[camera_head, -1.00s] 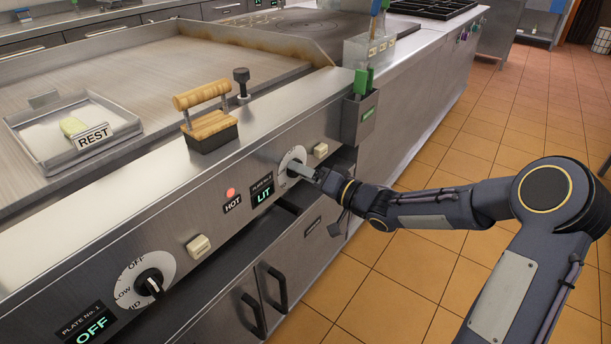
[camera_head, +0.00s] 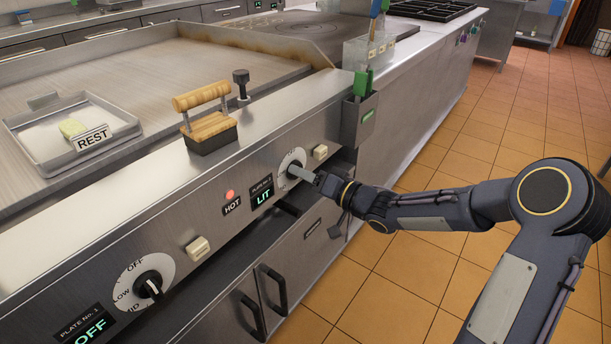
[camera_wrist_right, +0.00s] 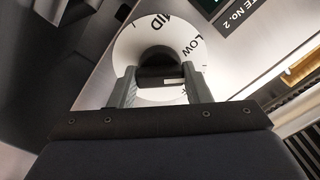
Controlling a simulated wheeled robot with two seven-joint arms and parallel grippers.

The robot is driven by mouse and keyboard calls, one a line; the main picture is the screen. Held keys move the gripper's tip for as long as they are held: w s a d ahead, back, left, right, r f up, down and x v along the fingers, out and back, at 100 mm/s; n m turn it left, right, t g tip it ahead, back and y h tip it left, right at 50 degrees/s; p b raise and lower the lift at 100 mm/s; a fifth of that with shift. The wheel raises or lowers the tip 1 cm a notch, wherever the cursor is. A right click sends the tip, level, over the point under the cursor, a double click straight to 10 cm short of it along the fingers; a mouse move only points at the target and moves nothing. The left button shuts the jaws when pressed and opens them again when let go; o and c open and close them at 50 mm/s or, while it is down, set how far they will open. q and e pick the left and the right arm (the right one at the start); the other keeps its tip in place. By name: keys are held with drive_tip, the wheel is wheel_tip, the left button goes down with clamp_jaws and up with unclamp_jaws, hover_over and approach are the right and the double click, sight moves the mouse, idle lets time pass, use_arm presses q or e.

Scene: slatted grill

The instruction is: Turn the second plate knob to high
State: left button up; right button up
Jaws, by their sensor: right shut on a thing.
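The second plate knob (camera_wrist_right: 158,64) is black on a white dial (camera_wrist_right: 185,48), with MID and LOW readable in the right wrist view. In the head view its dial (camera_head: 291,158) is partly hidden by my right gripper (camera_head: 300,173). The right gripper's two fingers (camera_wrist_right: 157,85) are shut on the knob, one on each side. The display beside it (camera_head: 263,193) reads LIT, and a red HOT light (camera_head: 230,194) glows to its left. The first plate knob (camera_head: 150,284) stands apart at lower left, with its display (camera_head: 91,329) reading OFF. My left gripper is not in view.
A wooden-handled press (camera_head: 207,122) stands on the front ledge. A tray (camera_head: 72,133) marked REST lies on the griddle. A holder (camera_head: 358,117) with a green-handled tool hangs right of the dial. Cream buttons (camera_head: 320,152) sit on the panel. The tiled floor is clear.

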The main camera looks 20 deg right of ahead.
drive_tip(key=shift+f+n+b, duration=0.1)
drive_tip(key=shift+n+b, duration=5.9)
drive_tip(key=shift+n, duration=5.4)
drive_tip(key=o, duration=1)
drive_tip(key=shift+d, duration=0.1)
